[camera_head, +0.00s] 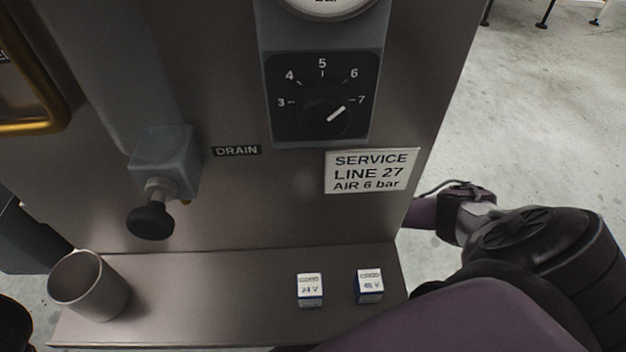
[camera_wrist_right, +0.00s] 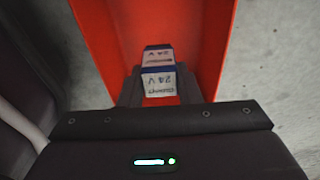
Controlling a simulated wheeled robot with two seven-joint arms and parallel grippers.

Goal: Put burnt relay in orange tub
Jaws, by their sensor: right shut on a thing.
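In the right wrist view, my right gripper (camera_wrist_right: 158,90) is shut on a small white and blue relay (camera_wrist_right: 158,82) with "24 V" on its label. A second line of lettering on it is too blurred to read. The orange tub (camera_wrist_right: 215,40) shows behind and around the held relay, its walls rising at both sides. The relay appears at or over the tub's opening; I cannot tell how deep. In the head view my right arm reaches off to the right, with its gripper out of sight.
On the metal shelf (camera_head: 215,290) stand a 24 V relay (camera_head: 310,291) and a 48 V relay (camera_head: 369,286). A grey cup (camera_head: 88,286) stands at the shelf's left end. A black drain knob (camera_head: 150,221) and a pressure dial (camera_head: 323,100) project from the panel above.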

